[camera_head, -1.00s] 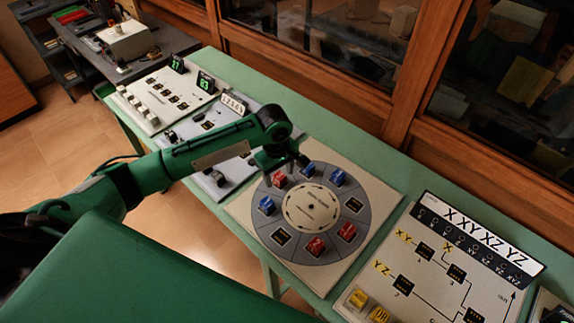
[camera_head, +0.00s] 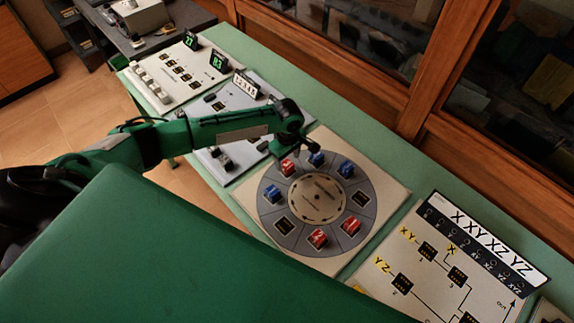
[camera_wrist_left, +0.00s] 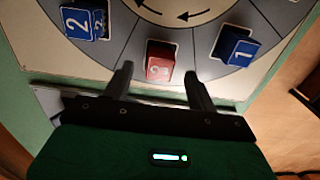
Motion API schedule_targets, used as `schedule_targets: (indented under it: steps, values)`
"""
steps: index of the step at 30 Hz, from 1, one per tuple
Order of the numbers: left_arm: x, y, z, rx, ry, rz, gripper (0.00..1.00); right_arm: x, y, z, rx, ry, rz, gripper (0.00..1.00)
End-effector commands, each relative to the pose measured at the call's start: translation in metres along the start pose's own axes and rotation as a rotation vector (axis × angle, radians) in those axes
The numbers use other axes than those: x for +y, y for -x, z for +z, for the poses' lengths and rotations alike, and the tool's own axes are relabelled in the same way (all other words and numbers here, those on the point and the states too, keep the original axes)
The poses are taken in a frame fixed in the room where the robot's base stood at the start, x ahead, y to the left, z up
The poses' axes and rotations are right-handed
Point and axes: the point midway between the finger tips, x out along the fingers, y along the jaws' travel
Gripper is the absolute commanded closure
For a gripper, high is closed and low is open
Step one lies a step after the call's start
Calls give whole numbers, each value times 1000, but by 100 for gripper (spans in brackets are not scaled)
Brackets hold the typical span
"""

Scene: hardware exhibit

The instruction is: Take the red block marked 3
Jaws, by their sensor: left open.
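The red block (camera_head: 287,167) sits on the grey ring of a round dial board, on the side closest to my left gripper. In the left wrist view this red block (camera_wrist_left: 160,62) carries a pale mark that looks like a 3, hard to read at this angle. My left gripper (camera_head: 285,150) hangs just behind and above it in the head view. In the left wrist view my open left gripper (camera_wrist_left: 158,74) has one finger to each side of the red block, with gaps. It holds nothing. My right gripper is out of view.
Blue blocks marked 2 (camera_wrist_left: 82,22) and 1 (camera_wrist_left: 238,46) flank the red one. Two other red blocks (camera_head: 317,238) (camera_head: 351,226) sit across the dial board (camera_head: 385,190). A switch panel (camera_head: 228,135) lies to the left, a diagram panel (camera_head: 440,270) to the right.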

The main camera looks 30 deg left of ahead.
Motion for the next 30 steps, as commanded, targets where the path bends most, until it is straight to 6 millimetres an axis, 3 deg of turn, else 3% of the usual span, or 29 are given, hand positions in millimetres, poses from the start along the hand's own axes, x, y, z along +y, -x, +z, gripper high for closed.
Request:
schedule_targets:
  steps: [3, 9, 17, 24, 30]
  values:
    - [-1, -13, -3, 2, 1, -3, 42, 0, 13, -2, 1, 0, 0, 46]
    - [-1, -37, -2, 0, 1, -2, 42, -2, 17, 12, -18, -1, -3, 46]
    - [-1, -40, -2, 0, 0, 0, 42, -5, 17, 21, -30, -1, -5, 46]
    - [-1, -40, -2, 0, 0, 0, 87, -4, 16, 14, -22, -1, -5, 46]
    - [-1, -40, -2, 0, 0, 0, 90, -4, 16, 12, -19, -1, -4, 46]
